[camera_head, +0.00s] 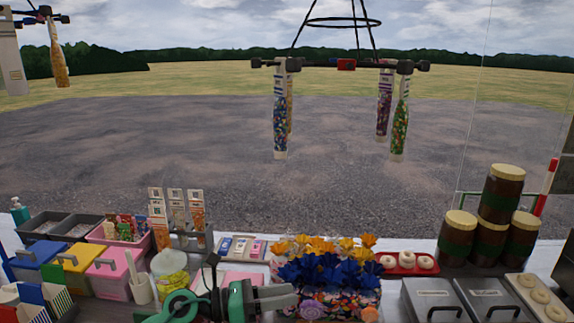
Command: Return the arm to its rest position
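My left gripper (276,297) is low in the middle of the head view, at the end of my green and dark arm. Its grey fingers point right, in front of the left part of a flower-patterned box (335,303) with blue and orange flowers. I see the fingers from the side, and the gap between them is not clear. No held object shows. My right arm and gripper are out of view.
Left are lidded tubs in blue, yellow and pink (112,275) and a round yellow-green container (170,270). Right are a red doughnut tray (407,264), grey lidded bins (433,300) and stacked brown jars (499,205). Sweet-filled tubes (281,115) hang from a rack above.

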